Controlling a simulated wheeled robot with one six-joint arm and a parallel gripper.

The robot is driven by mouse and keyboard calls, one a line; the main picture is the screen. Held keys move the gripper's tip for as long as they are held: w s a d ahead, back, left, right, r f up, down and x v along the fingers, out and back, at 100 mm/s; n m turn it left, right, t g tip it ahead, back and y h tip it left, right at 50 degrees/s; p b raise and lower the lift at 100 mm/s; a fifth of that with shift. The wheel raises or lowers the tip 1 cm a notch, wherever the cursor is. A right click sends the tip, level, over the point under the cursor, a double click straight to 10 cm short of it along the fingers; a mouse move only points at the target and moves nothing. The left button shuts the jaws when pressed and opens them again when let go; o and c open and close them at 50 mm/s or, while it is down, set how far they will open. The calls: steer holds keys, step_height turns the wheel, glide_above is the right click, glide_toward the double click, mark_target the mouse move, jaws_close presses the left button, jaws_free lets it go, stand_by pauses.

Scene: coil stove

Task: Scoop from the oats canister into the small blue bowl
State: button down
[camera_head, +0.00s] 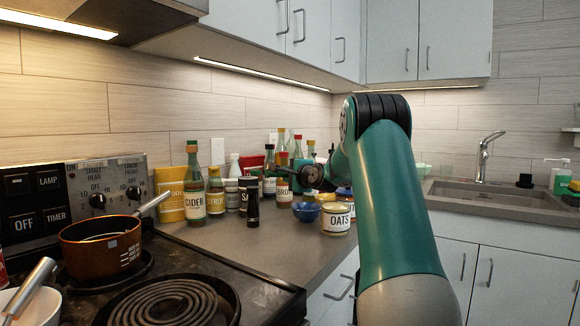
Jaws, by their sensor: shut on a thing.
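The oats canister (338,219) is a short, wide jar with a white OATS label, upright near the counter's front edge. The small blue bowl (306,212) sits close beside it on the left. My gripper (298,175) is small and dark in this view, above and behind the bowl and canister. It is shut on a slim thing, seemingly a scoop, that is hard to make out against the bottles. The scoop's far end and any contents cannot be told. My teal arm hides what lies right of the canister.
Several bottles and jars crowd the counter behind and left of the bowl, including a cider bottle (193,185) and a dark shaker (253,206). A copper pot (101,247) stands on the stove at left. Bare counter (262,240) lies in front of the bottles.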

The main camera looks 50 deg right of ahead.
steer(key=shift+w+r+g+y+p, duration=0.15)
steer(key=shift+g+y+p, duration=0.35)
steer(key=shift+p, duration=1.7)
steer(key=shift+s+r+g+y+p, duration=0.15)
steer(key=shift+g+p, duration=0.55)
steer(key=shift+p, duration=1.45)
steer(key=shift+w+r+g+y+p, duration=0.1)
steer(key=shift+r+g+y+p, duration=0.35)
steer(key=shift+p, duration=1.75)
steer(key=g+p, duration=0.1)
steer(key=p, duration=0.3)
steer(key=g+y+p, duration=0.1)
steer(key=g+p, duration=0.1)
steer(key=p, duration=0.3)
steer(key=shift+w+d+n+g, duration=0.1)
steer(key=shift+w+n+g, duration=0.05)
steer(key=shift+n+g, duration=0.15)
steer(key=g+y+p, duration=0.1)
steer(key=p, duration=0.4)
steer(key=shift+w+g+p, duration=0.1)
steer(key=shift+g+p, duration=0.25)
steer(key=shift+p, duration=0.05)
